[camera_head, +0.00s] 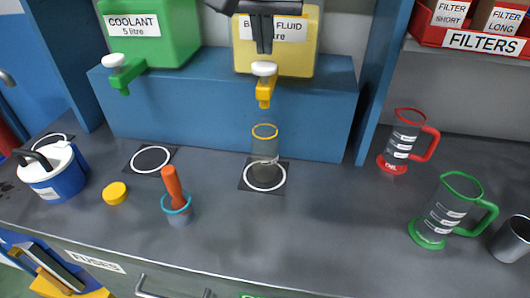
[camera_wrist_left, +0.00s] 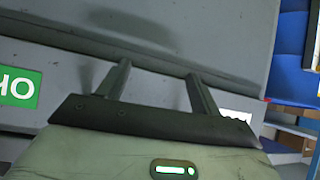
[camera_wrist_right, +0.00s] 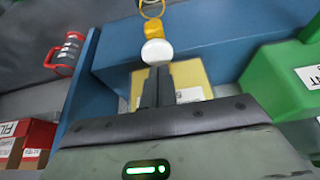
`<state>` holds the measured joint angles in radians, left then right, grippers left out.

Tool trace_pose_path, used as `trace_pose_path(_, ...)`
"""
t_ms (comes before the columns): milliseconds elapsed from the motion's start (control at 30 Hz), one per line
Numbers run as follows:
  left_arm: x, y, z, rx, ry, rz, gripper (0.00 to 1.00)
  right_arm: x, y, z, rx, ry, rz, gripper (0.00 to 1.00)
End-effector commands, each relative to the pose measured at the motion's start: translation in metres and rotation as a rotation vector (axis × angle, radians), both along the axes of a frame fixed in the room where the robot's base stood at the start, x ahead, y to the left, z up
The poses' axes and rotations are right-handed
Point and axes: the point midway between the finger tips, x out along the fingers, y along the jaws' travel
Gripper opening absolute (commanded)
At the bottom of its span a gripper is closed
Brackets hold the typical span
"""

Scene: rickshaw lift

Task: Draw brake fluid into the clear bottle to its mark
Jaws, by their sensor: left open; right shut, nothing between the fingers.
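The yellow brake fluid tank (camera_head: 295,60) stands on the blue shelf, its label partly hidden by my right gripper. Its yellow tap (camera_head: 265,92) has a white knob (camera_head: 264,69). The clear bottle (camera_head: 265,145) with a yellow rim stands upright below the tap on a black mat with a white ring (camera_head: 264,186). Its lower part looks darker, but I cannot tell the fluid level exactly. My right gripper (camera_head: 264,50) is shut and empty, its tips close to the knob (camera_wrist_right: 157,52); contact is unclear. My left gripper (camera_wrist_left: 158,80) is open and empty, seen only in the left wrist view.
A green coolant tank (camera_head: 150,35) stands left on the shelf. Red (camera_head: 402,140) and green (camera_head: 445,212) jugs and a grey cup (camera_head: 511,240) stand right. A blue pot (camera_head: 52,172), yellow cap (camera_head: 115,193) and small cup (camera_head: 177,207) stand left. The bench's front middle is clear.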

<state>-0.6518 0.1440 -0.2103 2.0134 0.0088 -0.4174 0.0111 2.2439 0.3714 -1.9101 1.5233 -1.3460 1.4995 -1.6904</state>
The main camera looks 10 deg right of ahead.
Motion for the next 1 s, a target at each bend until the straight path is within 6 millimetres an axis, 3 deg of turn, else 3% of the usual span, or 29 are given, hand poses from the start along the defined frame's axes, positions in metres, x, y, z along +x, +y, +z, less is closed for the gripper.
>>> trace_pose_path(367, -0.004, 0.000, -0.003, -0.001, 0.009, -0.001, 0.65, 0.000, 0.000, -0.001, 0.000, 0.000, 0.000, 0.00)
trace_pose_path(1000, -0.004, -0.001, -0.014, -0.001, 0.008, -0.001, 0.65, 0.000, 0.000, -0.020, 0.000, 0.001, 0.000, 0.00)
